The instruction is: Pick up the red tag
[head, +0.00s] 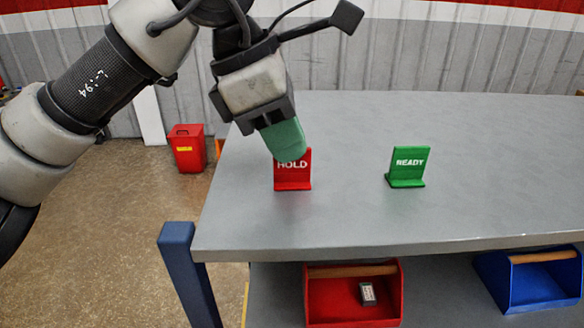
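The red tag (293,178), marked HOLD, stands upright on its base on the grey table (480,200), near the left end. My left gripper (287,143), with green fingers, points down at the tag's top edge and covers part of it. The fingers overlap one another from this angle, so I cannot tell whether they are apart or closed, or whether they touch the tag. My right gripper is not in view.
A green tag (408,168), marked READY, stands to the right on the table. Below are a red tote (352,312) holding a small grey item (367,293) and a blue tote (537,285). A red bin (187,150) stands on the floor behind left. The table's right side is clear.

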